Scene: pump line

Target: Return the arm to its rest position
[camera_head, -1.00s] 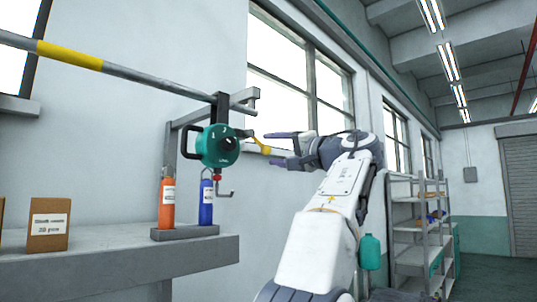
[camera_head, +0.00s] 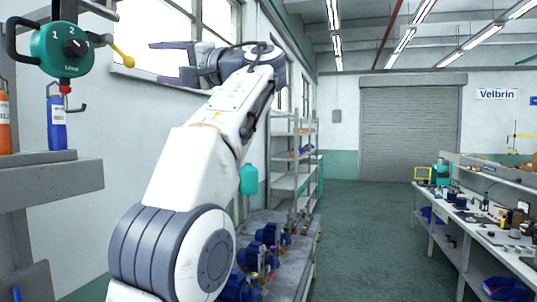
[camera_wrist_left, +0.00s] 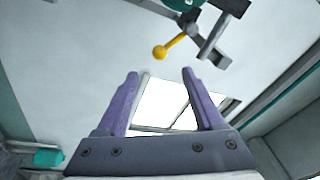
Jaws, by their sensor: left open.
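My left arm (camera_head: 215,130) reaches up and forward in the head view. Its gripper (camera_head: 168,62) is open and empty, its two purple-grey fingers pointing left. The wrist view also shows the open fingers (camera_wrist_left: 160,73), with nothing between them but wall and window behind. A green round valve unit (camera_head: 62,48) with a black knob and the marks 1 and 2 hangs at the upper left. Its yellow ball-ended lever (camera_head: 123,57) lies just left of the fingertips, apart from them. In the wrist view the lever (camera_wrist_left: 161,51) is beyond the fingers. My right gripper is not shown.
A blue bottle (camera_head: 57,122) and part of an orange one (camera_head: 4,125) stand on the grey shelf (camera_head: 60,180) at left. Blue pumps (camera_head: 268,236) stand on a low bench behind my arm. A workbench (camera_head: 480,235) is at right. The middle floor is clear.

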